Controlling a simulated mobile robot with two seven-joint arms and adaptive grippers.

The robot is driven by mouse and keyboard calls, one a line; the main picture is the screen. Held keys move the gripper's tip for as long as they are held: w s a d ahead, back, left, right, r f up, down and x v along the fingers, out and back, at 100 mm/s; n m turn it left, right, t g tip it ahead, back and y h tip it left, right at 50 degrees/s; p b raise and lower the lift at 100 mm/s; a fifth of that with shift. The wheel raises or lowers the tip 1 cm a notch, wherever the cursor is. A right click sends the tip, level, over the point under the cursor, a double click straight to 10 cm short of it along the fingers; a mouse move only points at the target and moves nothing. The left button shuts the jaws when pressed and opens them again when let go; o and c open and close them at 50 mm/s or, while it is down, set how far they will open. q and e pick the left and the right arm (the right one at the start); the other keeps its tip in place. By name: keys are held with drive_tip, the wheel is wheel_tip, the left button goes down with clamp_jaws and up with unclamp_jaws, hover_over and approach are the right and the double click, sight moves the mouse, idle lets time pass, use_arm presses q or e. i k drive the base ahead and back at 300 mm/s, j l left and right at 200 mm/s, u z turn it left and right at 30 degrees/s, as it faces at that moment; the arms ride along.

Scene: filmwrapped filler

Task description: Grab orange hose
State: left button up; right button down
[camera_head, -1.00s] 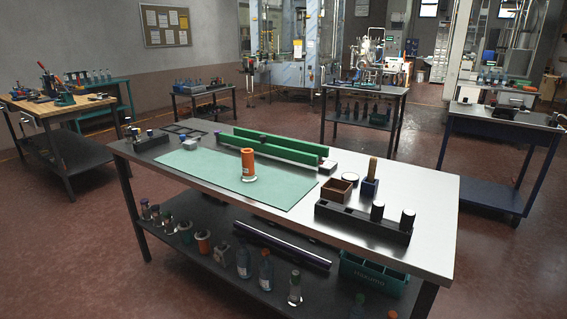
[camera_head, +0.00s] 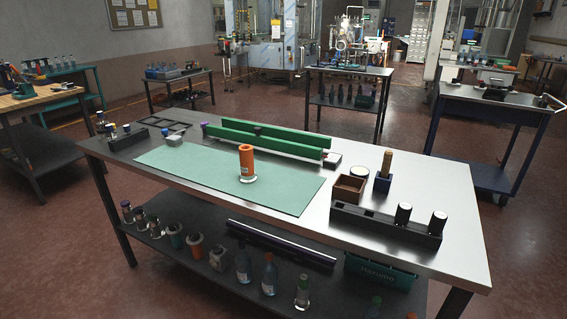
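An orange cylindrical piece (camera_head: 246,160), which looks like the orange hose, stands upright on the green mat (camera_head: 190,170) on the near table. Its foot is a pale, round base (camera_head: 247,180). Dark marks show on its side, too small to read. Nothing stands in front of it. Another orange piece (camera_head: 196,245) stands on the table's lower shelf among bottles and small parts. Neither of my grippers is in view.
The steel-topped table (camera_head: 440,198) carries green rails (camera_head: 270,142) behind the hose. A black rack (camera_head: 129,138) stands at left. Floor around the table is open.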

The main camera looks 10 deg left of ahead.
sight(247, 175)
drive_tip(key=i+j+z, duration=0.1)
drive_tip(key=j+z, duration=0.35)
drive_tip(key=i+j+z, duration=0.1)
drive_tip(key=j+z, duration=0.2)
drive_tip(key=z, duration=0.15)
